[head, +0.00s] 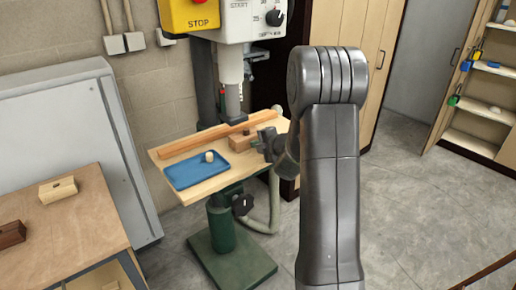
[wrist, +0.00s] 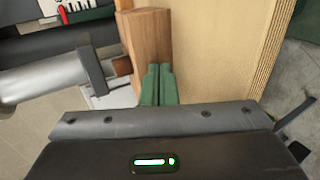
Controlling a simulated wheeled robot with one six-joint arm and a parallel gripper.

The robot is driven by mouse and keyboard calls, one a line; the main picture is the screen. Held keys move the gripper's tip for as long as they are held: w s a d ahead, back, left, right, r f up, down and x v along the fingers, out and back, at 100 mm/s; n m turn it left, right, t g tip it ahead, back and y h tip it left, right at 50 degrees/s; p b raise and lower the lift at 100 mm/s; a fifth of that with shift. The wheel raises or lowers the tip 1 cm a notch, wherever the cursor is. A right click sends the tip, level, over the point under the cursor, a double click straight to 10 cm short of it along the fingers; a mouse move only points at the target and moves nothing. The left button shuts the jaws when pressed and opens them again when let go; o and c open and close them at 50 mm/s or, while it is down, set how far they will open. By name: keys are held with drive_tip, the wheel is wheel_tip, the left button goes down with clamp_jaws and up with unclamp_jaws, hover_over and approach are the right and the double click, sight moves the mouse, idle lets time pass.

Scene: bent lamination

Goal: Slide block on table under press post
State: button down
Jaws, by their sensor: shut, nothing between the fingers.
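The brown wooden block (head: 242,141) lies on the light wooden press table (head: 215,181), near the long wooden strip. In the wrist view the block (wrist: 150,42) is just beyond my gripper's green fingertips (wrist: 158,84). The fingers are together with nothing between them and are against or very near the block's near end; I cannot tell if they touch. In the head view my gripper (head: 266,147) is right of the block, partly hidden by my arm. The silver press post (head: 231,66) hangs above the table. A grey cylinder (wrist: 30,82), perhaps the post, is left of the block.
A blue tray (head: 196,178) with a small pale cylinder (head: 209,156) sits at the table's front left. The wooden strip (head: 205,141) runs along the back. A workbench (head: 70,225) with two blocks stands at left. Bare table (wrist: 220,50) lies right of the block in the wrist view.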

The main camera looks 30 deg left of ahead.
sight(252, 138)
drive_tip(key=shift+w+a+p, duration=0.1)
drive_tip(key=shift+w+a, duration=0.3)
drive_tip(key=shift+a, duration=0.5)
drive_tip(key=shift+w+a+p, duration=0.15)
drive_tip(key=shift+w+a, duration=0.2)
drive_tip(key=shift+a, duration=0.6)
drive_tip(key=shift+w+a+p, duration=0.1)
drive_tip(key=shift+w+a, duration=0.3)
drive_tip(key=shift+a, duration=0.5)
drive_tip(key=shift+s+d+r+b, duration=0.2)
drive_tip(key=shift+s+d, duration=0.4)
drive_tip(key=shift+d, duration=0.8)
drive_tip(key=shift+s+d+r+b, duration=0.15)
drive_tip(key=shift+s+d+b, duration=0.3)
drive_tip(key=shift+d, duration=0.9)
drive_tip(key=shift+s+d+r+b, duration=0.15)
drive_tip(key=shift+s+d, duration=0.55)
drive_tip(key=shift+d, duration=0.7)
drive_tip(key=shift+a, duration=0.15)
drive_tip(key=w+a, duration=0.1)
drive_tip(key=a, duration=0.1)
drive_tip(key=w+a+p, duration=0.1)
drive_tip(key=a, duration=0.2)
drive_tip(key=w+a+f, duration=0.1)
drive_tip(key=a, duration=0.2)
drive_tip(key=shift+w+p, duration=0.25)
drive_tip(key=shift+p, duration=0.1)
drive_tip(key=shift+d, duration=0.15)
drive_tip(key=shift+s+d, duration=0.1)
